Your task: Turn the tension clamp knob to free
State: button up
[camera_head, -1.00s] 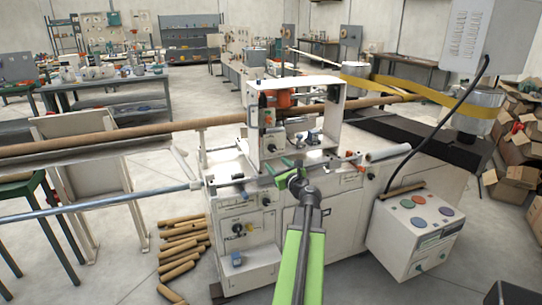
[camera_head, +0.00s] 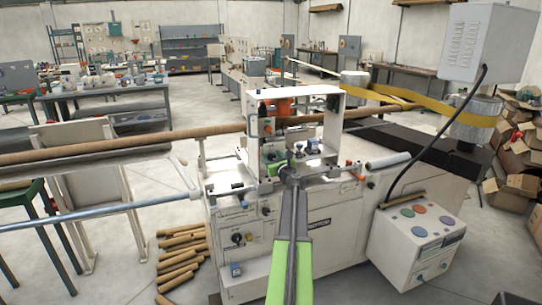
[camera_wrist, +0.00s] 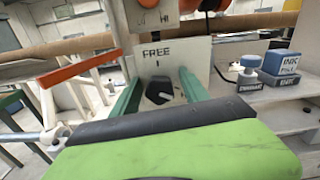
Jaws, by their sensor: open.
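The tension clamp knob (camera_wrist: 159,91) is a dark, angular knob low on a pale plate (camera_wrist: 172,56) marked "FREE" with a short tick below the word. Its pointing direction is hard to tell. My gripper (camera_wrist: 160,80) is open, with one green finger on each side of the knob in the wrist view. Gaps show between the knob and both fingers, and whether either touches it cannot be told. In the head view my gripper (camera_head: 283,166) is at the front of the white winder (camera_head: 330,222), below its upright frame, and the knob cannot be made out there.
An orange bar (camera_wrist: 80,70) lies left of my gripper in the wrist view. A long brown tube (camera_head: 130,145) crosses behind, and a control box (camera_head: 415,240) stands at right.

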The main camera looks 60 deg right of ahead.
jog(key=shift+x, duration=1)
